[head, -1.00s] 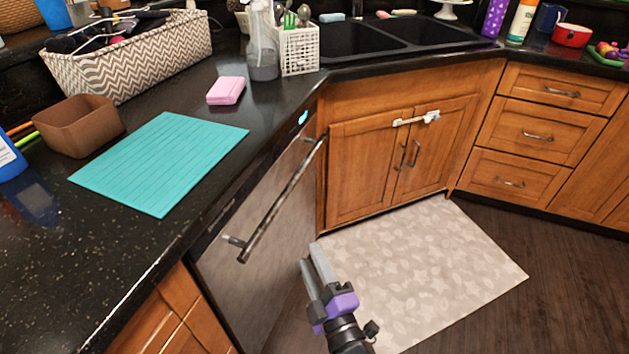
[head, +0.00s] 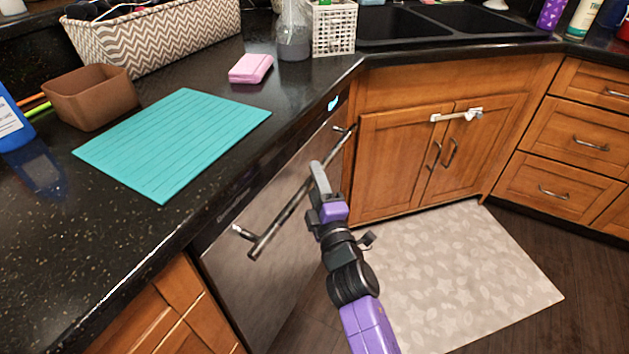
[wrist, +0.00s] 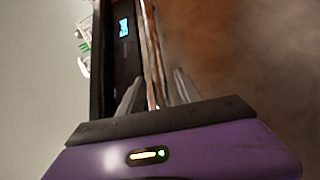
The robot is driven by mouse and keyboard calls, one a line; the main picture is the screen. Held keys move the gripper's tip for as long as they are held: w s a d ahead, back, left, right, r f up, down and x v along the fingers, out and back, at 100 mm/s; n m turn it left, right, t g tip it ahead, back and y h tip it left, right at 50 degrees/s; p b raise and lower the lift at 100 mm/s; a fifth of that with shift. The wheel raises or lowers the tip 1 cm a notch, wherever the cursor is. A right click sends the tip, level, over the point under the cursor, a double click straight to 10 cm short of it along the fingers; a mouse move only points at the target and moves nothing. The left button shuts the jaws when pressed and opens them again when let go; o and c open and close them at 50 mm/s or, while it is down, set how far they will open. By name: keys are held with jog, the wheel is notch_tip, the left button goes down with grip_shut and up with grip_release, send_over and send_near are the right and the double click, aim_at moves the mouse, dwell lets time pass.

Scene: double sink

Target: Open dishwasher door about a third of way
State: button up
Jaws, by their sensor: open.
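The stainless dishwasher door (head: 275,265) is shut, flush under the black counter in the head view. Its long bar handle (head: 278,228) runs diagonally along the top of the door. My gripper (head: 319,172) is at the far half of the bar, its fingers overlapping it in the head view. In the wrist view the handle (wrist: 150,50) runs between the two open fingers of my gripper (wrist: 158,85). Whether the fingers touch the bar cannot be told. The dishwasher's small lit display (wrist: 123,27) shows on the dark top edge.
The counter above holds a teal mat (head: 170,143), a brown bowl (head: 90,98), a pink sponge (head: 250,68) and a patterned basket (head: 160,40). Wooden sink cabinets (head: 400,165) stand beyond the dishwasher. A pale rug (head: 470,270) lies on the open floor to the right.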

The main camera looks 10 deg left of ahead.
jog(key=shift+w+a, duration=0.1)
jog(key=shift+w, duration=0.15)
grip_shut()
dwell(1.4)
